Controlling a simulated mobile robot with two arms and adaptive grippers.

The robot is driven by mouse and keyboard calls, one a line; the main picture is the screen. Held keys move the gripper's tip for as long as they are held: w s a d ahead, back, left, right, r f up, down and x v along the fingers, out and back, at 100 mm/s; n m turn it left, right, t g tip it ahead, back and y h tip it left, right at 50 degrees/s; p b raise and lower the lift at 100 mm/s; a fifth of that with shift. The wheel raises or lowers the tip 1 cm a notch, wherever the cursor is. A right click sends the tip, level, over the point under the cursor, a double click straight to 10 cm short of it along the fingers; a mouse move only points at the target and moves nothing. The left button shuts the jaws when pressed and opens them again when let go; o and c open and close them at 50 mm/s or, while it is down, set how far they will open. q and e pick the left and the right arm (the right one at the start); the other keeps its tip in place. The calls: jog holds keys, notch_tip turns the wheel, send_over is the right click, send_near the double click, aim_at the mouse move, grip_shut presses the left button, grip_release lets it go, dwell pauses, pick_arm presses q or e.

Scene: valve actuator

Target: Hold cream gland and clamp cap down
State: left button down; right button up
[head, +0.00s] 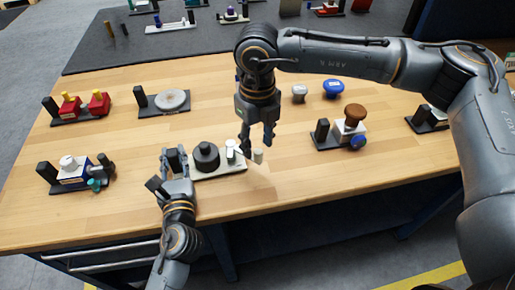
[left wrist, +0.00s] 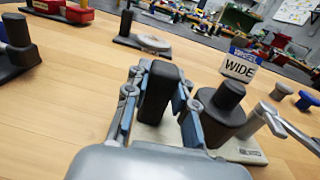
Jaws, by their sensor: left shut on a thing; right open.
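The fixture has a pale cream base (head: 233,168) with a round black stepped body (head: 206,157) and a whitish upright part (head: 231,151) on its right end. My left gripper (head: 175,158) is shut on the black upright block (left wrist: 161,92) at the fixture's left end; its fingers stand on both sides of the block. The black body also shows right of it in the left wrist view (left wrist: 222,113). A small cream cylinder (head: 258,156), perhaps the gland, stands at the right end. My right gripper (head: 257,147) is open, pointing down just above it; contact is unclear.
Grey (head: 299,93) and blue (head: 333,88) knobs sit behind. A fixture with a grey disc (head: 171,100) is at back left. Wood in front is mostly clear.

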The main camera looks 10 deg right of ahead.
jog(key=shift+f, duration=1.5)
jog(key=shift+c, duration=0.3)
grip_shut()
